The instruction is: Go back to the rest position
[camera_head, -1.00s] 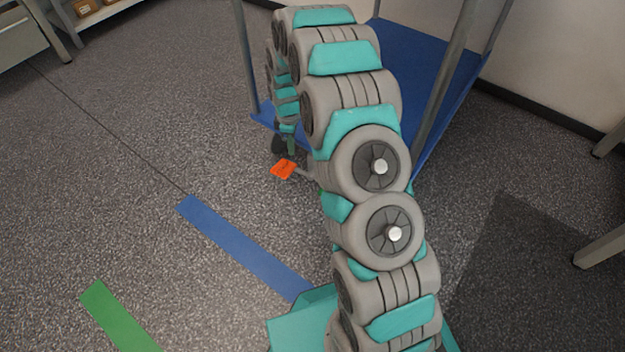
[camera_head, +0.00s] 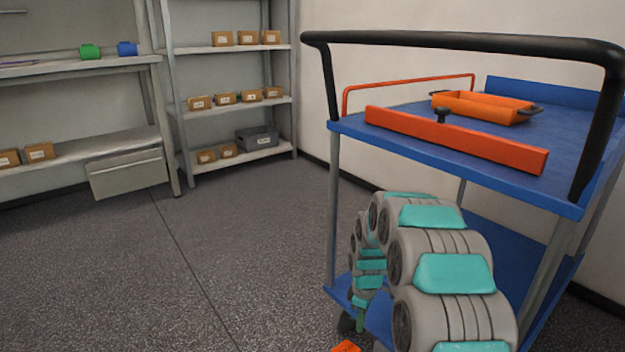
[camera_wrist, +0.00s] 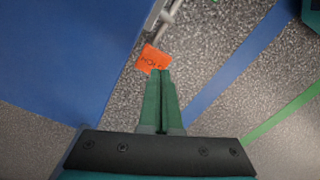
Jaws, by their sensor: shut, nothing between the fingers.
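My gripper (camera_wrist: 160,72) is shut and empty in the wrist view. Its two green fingers lie side by side, pointing down toward the floor. An orange plate (camera_wrist: 152,60) with dark lettering shows just beyond the fingertips, next to a grey metal part at the cart's lower edge. I cannot tell whether the fingertips touch it. A corner of the plate also shows at the bottom edge of the head view (camera_head: 346,347). My arm arches down in front of the cart in the head view, with its end low beside the cart's lower shelf.
The blue cart (camera_head: 470,165) with a black handle (camera_head: 460,38) stands close on the right. Its top carries an orange tray (camera_head: 484,107). Shelves with several boxes (camera_head: 225,97) and a workbench (camera_head: 80,68) stand at the back left. The floor at left (camera_head: 110,270) is clear.

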